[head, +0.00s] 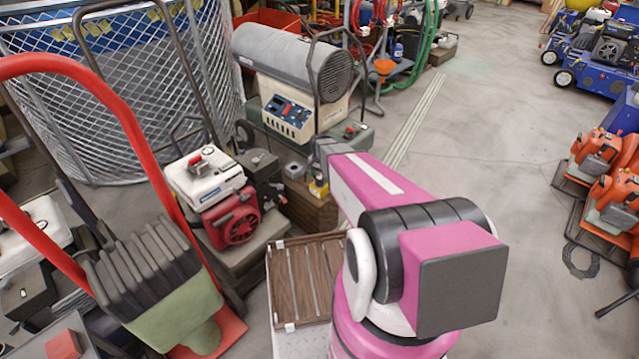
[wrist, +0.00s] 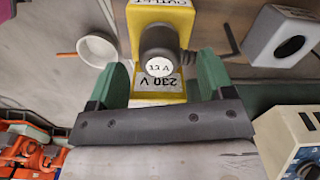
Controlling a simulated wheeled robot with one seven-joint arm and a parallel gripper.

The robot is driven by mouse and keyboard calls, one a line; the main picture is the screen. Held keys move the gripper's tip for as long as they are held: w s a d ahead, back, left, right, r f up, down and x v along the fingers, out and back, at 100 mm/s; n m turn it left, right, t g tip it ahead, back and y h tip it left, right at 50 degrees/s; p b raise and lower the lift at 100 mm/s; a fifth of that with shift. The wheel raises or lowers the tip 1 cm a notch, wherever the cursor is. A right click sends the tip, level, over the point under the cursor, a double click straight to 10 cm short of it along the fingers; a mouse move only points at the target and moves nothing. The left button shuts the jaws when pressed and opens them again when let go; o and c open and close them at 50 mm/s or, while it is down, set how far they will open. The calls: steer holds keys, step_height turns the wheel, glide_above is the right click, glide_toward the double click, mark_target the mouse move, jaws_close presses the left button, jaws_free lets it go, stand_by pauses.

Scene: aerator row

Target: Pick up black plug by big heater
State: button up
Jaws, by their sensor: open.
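In the wrist view the black plug (wrist: 160,48), with a round white label on its end, sits at a yellow outlet block (wrist: 138,22) marked 230 V. My gripper (wrist: 163,72) is open, its green fingers apart on either side of the lower part of the block and just short of the plug. I cannot tell whether the fingers touch anything. In the head view the yellow block (head: 319,188) shows small on a brown wooden crate below the big grey heater (head: 290,65). The plug cannot be made out clearly there, and my arm partly blocks the gripper.
A grey block with a round hole (wrist: 285,35) and a white ring-shaped cup (wrist: 97,48) flank the outlet. A red and white engine unit (head: 215,195) stands left of the crate (head: 312,210). Open floor (head: 480,120) lies to the right.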

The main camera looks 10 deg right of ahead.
steer(key=c, duration=1)
steer(key=shift+r, duration=0.15)
steer(key=shift+c, duration=0.2)
